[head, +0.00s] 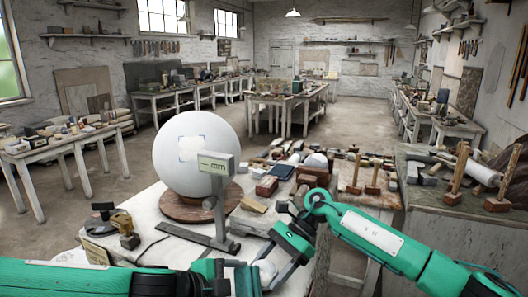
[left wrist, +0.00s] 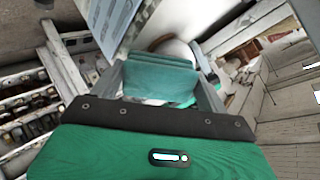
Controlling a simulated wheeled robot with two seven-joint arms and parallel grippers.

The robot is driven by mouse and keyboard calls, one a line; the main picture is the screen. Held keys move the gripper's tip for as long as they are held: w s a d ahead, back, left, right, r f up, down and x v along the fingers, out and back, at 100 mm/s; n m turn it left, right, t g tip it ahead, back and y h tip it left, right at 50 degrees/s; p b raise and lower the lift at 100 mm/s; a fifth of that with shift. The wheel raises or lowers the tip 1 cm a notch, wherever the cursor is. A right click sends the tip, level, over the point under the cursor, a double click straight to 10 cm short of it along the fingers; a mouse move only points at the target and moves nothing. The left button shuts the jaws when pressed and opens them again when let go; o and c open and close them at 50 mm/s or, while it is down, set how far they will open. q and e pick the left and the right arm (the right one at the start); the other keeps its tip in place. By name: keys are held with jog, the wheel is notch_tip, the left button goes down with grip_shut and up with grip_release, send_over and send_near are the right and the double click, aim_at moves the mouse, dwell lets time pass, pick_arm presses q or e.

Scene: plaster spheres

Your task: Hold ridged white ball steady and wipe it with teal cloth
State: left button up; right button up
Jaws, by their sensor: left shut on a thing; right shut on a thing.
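A small white ball (head: 266,271) sits low in the middle of the head view, partly hidden by the grippers; its ridges are too small to make out. My right gripper (head: 276,258) comes in from the right and is shut on it. My left gripper (head: 238,276) comes in from the left, close beside the ball, and is shut on the teal cloth (head: 247,281). In the left wrist view the folded teal cloth (left wrist: 160,80) spans between the fingers, with the white ball (left wrist: 177,48) just beyond it. I cannot tell whether cloth and ball touch.
A large white sphere (head: 190,150) stands on a round wooden base (head: 186,207) on the white worktable (head: 155,265), with a grey gauge (head: 216,165) in front. Blocks and tools crowd the table's right side. A bench with wooden mallets (head: 455,175) stands at right.

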pick_arm(q)
jog(key=shift+w+a+r, duration=0.15)
jog(key=shift+w+r, duration=0.55)
jog(key=shift+w, duration=0.2)
jog(key=shift+w+a+r, duration=0.1)
jog(key=shift+w+r, duration=0.55)
jog(key=shift+w, duration=0.25)
pick_arm(e)
jog(key=shift+s+a, duration=0.1)
pick_arm(q)
jog(key=shift+s+a+f, duration=0.15)
jog(key=shift+s+a, duration=0.05)
jog(key=shift+s, duration=0.45)
jog(key=shift+s+a+f, duration=0.15)
jog(key=shift+s, duration=0.5)
jog(key=shift+v, duration=1.3)
pick_arm(e)
jog(key=o, duration=1)
jog(key=shift+o, duration=0.4)
